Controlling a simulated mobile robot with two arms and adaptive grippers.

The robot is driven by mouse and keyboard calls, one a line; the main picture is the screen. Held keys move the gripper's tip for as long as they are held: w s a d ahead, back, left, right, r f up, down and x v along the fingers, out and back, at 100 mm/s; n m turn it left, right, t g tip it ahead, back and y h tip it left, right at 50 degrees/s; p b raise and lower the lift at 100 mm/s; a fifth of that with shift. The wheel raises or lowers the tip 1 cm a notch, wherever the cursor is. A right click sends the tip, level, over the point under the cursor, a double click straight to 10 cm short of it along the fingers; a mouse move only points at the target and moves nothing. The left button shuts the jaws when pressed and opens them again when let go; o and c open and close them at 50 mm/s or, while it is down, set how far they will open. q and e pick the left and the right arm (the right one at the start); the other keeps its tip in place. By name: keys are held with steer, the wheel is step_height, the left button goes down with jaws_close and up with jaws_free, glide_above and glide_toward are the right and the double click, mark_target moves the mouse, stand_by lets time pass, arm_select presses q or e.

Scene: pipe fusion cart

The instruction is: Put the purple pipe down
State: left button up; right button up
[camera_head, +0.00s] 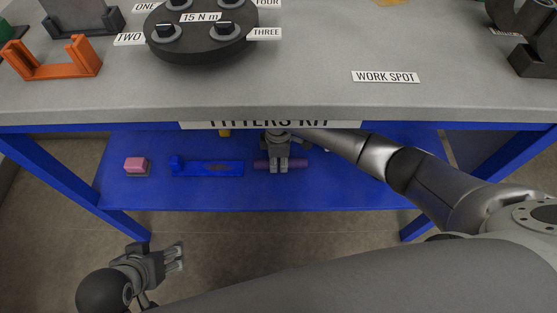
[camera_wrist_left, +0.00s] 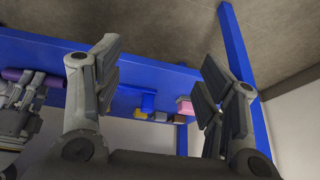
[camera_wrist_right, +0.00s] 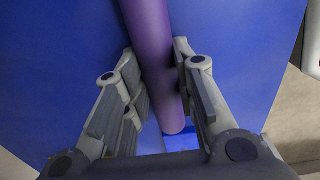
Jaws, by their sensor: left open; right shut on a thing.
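The purple pipe (camera_head: 295,163) is at the blue lower shelf (camera_head: 340,190) of the cart, lying crosswise in the head view. My right gripper (camera_head: 279,168) reaches under the worktop and is shut on the pipe near its middle. In the right wrist view the pipe (camera_wrist_right: 150,50) runs between the fingers of my right gripper (camera_wrist_right: 160,95), close over the blue shelf; I cannot tell whether it touches the shelf. My left gripper (camera_head: 175,257) is open and empty, low in front of the cart.
On the shelf, left of the pipe, are a blue tool (camera_head: 208,168) and a pink block (camera_head: 136,164). A yellow item (camera_head: 224,133) is partly hidden behind the worktop edge. The grey worktop (camera_head: 310,85) overhangs the shelf. Bare shelf lies right of the pipe.

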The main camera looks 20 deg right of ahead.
steer(key=shift+f, duration=0.1)
steer(key=o, duration=1)
